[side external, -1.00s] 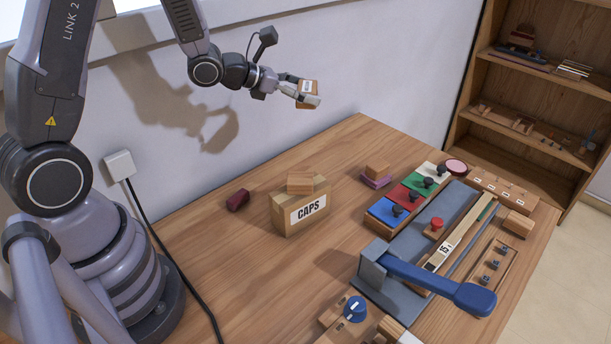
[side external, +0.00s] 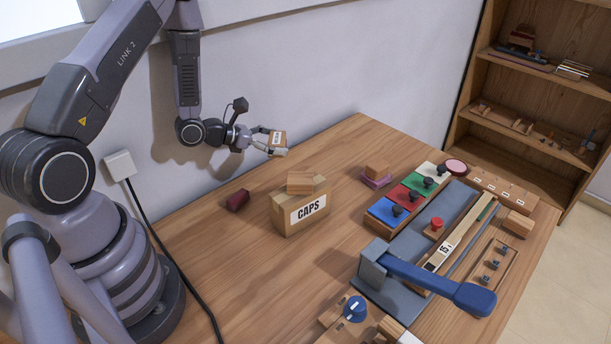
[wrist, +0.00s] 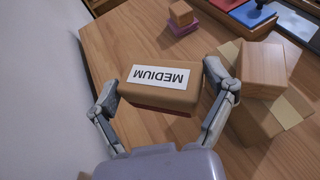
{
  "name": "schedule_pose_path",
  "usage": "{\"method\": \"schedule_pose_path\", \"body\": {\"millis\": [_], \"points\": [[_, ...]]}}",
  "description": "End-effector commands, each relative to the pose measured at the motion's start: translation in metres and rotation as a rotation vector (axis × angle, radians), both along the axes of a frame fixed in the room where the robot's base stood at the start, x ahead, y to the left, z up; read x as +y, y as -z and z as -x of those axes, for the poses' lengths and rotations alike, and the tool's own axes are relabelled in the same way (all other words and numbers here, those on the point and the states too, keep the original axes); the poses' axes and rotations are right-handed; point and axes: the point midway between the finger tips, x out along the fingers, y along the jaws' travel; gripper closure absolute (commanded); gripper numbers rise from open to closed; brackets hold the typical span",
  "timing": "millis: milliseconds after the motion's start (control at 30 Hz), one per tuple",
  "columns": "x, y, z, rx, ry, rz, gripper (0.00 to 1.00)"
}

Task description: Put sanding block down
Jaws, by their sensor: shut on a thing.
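The sanding block (wrist: 160,92) is a tan block with a white label reading MEDIUM and a dark red underside, seen in the wrist view. My gripper (wrist: 161,95) is shut on it, one finger at each end. In the side external view the held block (side external: 278,138) and my gripper (side external: 272,145) are in the air near the wall, above the back of the wooden table (side external: 335,150). They are behind and to the left of the CAPS box (side external: 302,207). Clear air shows between the block and the table.
A plain wooden block (side external: 300,182) lies on the CAPS box. A dark red piece (side external: 237,200) lies left of the box. A small block (side external: 377,171) on a purple pad and the coloured trays (side external: 411,194) are to the right. Bare table shows behind the box.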

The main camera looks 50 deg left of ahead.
Motion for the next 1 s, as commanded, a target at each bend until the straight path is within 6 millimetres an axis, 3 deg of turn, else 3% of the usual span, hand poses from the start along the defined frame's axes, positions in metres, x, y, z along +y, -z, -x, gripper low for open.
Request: {"method": "schedule_pose_path", "body": {"millis": [167, 367, 533, 867, 1000], "points": [[0.003, 0.015, -0.03, -0.005, 0.004, -0.002, 0.53], [0.01, 0.038, -0.082, -0.005, 0.003, -0.001, 0.53], [0.014, 0.071, -0.111, 0.0, 0.002, 0.001, 0.53], [0.017, 0.102, -0.137, -0.001, 0.002, 0.001, 0.53], [0.017, 0.124, -0.136, 0.002, 0.001, 0.002, 0.53]]}}
